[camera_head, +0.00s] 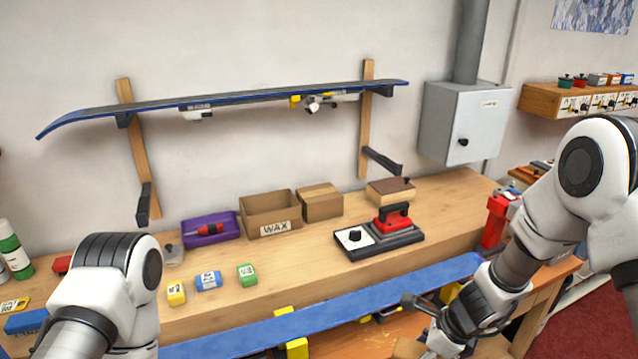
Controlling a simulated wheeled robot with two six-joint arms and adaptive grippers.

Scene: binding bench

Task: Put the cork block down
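A tan-brown block (408,347), possibly the cork block, shows at the bottom edge of the head view, partly cut off by the frame. My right gripper (428,345) is right beside it, low in front of the blue ski on the bench. Its fingertips are mostly hidden or cut off, so I cannot tell whether they are closed on the block. My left arm comes in at the lower left, and its gripper is out of view.
A blue ski (340,305) lies along the bench front between yellow-marked supports. Behind it are a red waxing iron (394,218) on a dark stand, a brown block with a dark top (391,190), cardboard boxes (270,212) and small wax blocks (208,281). Bare wood (300,270) lies between.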

